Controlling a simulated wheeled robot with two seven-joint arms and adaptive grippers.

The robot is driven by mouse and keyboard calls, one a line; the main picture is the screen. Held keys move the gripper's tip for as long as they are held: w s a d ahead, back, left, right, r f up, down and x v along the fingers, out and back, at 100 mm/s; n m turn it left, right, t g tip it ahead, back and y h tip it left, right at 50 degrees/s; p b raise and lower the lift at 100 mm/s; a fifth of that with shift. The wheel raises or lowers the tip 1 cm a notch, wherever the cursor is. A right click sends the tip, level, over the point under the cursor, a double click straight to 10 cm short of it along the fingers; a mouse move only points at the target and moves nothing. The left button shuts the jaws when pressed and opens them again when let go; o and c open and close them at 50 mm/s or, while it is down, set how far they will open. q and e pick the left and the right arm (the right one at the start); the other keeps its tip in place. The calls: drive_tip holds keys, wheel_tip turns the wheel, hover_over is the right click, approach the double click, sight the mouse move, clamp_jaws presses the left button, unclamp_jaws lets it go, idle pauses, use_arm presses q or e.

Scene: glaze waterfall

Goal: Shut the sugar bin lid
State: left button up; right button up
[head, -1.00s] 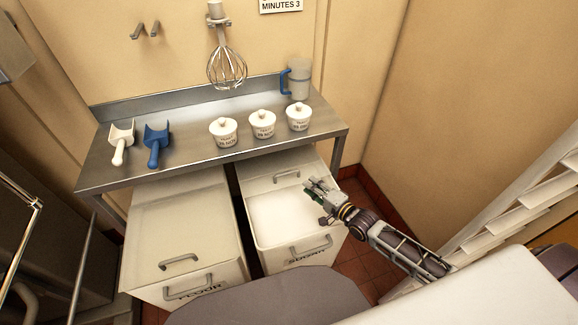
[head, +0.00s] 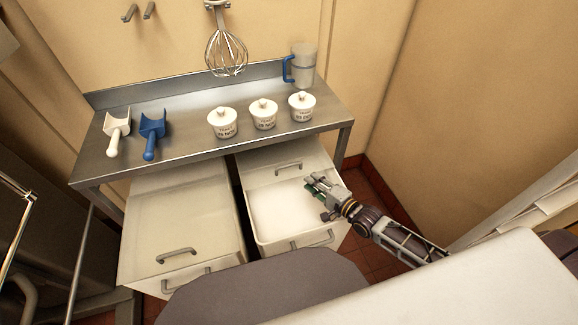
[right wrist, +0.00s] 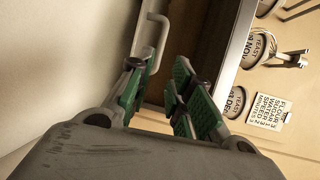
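The sugar bin (head: 262,240) is the right-hand pale bin under the steel table. Its front is open and white sugar (head: 285,208) shows inside. Its lid (head: 262,163) lies at the back of the bin, partly under the table, with a bar handle (head: 289,167) on it. My right gripper (head: 316,185) is over the right side of the bin opening, near the lid's front part. It is open and empty. In the right wrist view the green-padded fingers (right wrist: 158,78) are apart, and a pale bar handle (right wrist: 152,38) lies just beyond the tips. My left gripper is out of view.
The flour bin (head: 180,220) stands close on the left with its lid shut. The steel table (head: 190,110) overhangs both bins and holds scoops, several white pots and a jug (head: 303,65). A wall is to the right.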

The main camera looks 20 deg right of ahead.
sight(289, 165)
drive_tip(key=shift+b+x, duration=0.6)
drive_tip(key=shift+x, duration=5.85)
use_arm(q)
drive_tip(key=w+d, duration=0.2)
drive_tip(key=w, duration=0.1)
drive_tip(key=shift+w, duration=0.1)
use_arm(e)
drive_tip(key=shift+w+a+f, duration=0.1)
drive_tip(key=shift+w+f, duration=0.05)
drive_tip(key=shift+w, duration=0.1)
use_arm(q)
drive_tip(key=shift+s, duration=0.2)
use_arm(e)
drive_tip(key=c, duration=0.4)
